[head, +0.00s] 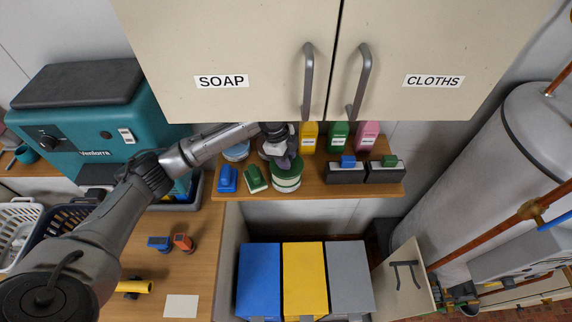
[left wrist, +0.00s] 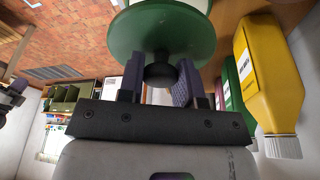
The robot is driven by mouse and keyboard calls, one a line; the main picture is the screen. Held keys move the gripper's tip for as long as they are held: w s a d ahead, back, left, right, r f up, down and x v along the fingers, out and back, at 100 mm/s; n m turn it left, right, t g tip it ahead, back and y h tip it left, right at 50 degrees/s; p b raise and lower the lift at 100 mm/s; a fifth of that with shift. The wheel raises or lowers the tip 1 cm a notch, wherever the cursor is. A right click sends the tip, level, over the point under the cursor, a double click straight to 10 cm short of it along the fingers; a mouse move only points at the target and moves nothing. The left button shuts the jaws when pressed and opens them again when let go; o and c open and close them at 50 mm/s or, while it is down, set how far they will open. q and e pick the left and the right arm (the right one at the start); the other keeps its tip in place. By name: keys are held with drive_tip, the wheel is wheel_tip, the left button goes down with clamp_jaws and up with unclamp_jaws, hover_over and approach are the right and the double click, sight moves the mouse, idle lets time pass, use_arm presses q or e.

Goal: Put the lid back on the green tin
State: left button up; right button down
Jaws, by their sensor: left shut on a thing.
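The green tin (head: 287,184), pale with green bands, stands upright on the wooden shelf under the cupboard. My left gripper (head: 283,160) is directly over it. In the left wrist view my left gripper (left wrist: 159,84) is shut on the black knob (left wrist: 160,73) of a round green lid (left wrist: 135,35). A pale part of the tin (left wrist: 200,4) shows just beyond the lid. The lid is at the tin's top, but I cannot tell whether it is seated or slightly above. The gripper partly hides the lid in the head view. My right gripper is not seen.
Yellow (head: 309,138), green (head: 338,137) and pink (head: 367,137) bottles stand right of the tin. A blue brush (head: 227,180) and a green brush (head: 256,180) lie left of it. The cupboard (head: 240,45) hangs close above. Dark boxes (head: 346,174) sit farther right.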

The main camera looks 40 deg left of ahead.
use_arm(q)
wheel_tip(320, 180, down, 4)
drive_tip(key=shift+p, duration=0.65)
drive_tip(key=shift+w+a+f, duration=0.1)
drive_tip(key=shift+f, duration=0.05)
drive_tip(key=shift+a+f+p, duration=0.1)
drive_tip(key=shift+f+p, duration=0.15)
drive_tip(key=shift+p, duration=0.1)
drive_tip(key=shift+f, duration=0.1)
drive_tip(key=shift+f, duration=0.15)
drive_tip(key=o, duration=1)
